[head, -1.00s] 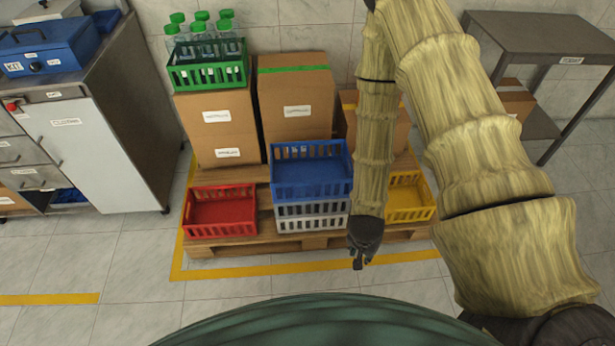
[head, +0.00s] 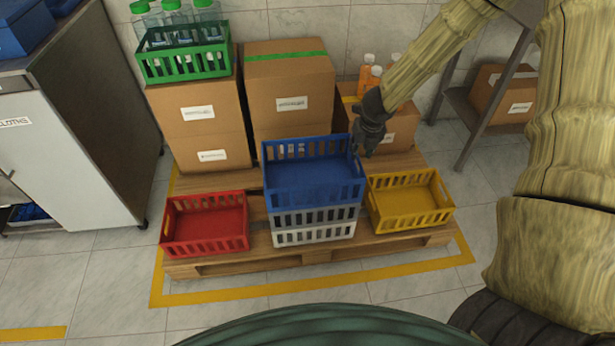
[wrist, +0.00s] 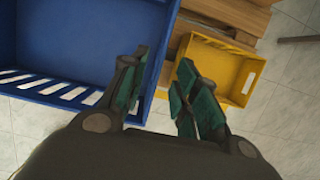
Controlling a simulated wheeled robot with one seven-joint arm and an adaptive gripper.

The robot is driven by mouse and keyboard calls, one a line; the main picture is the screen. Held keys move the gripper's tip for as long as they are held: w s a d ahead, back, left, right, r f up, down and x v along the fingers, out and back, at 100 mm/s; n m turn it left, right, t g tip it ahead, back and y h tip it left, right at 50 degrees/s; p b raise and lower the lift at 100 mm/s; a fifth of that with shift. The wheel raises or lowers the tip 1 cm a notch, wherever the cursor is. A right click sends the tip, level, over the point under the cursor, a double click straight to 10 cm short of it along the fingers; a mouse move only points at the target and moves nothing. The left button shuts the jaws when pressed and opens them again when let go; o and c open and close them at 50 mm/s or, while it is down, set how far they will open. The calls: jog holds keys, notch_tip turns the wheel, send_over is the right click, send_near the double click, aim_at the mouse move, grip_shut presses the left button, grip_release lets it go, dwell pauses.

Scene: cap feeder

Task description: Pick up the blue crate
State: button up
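The blue crate (head: 313,184) is empty and upright. It sits on top of a white-grey crate (head: 314,233) on the wooden pallet. My gripper (head: 364,149) is at the blue crate's right side, near its upper right rim. In the wrist view the blue crate (wrist: 80,45) fills the left, and my gripper (wrist: 160,85) has its fingers apart with an empty gap between them. The left finger overlaps the blue crate's right wall in that view. Whether it touches the wall cannot be told.
A red crate (head: 206,226) stands left and a yellow crate (head: 408,203) right on the pallet (head: 220,268). Cardboard boxes (head: 290,95) stand behind; a green crate of bottles (head: 185,63) tops the left ones. A cabinet (head: 75,150) is far left, a metal table right.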

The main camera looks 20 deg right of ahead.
aim_at(354, 162)
jog(key=shift+b+x, duration=1.6)
jog(key=shift+x, duration=3.6)
grip_shut()
jog(key=shift+w+r, duration=0.1)
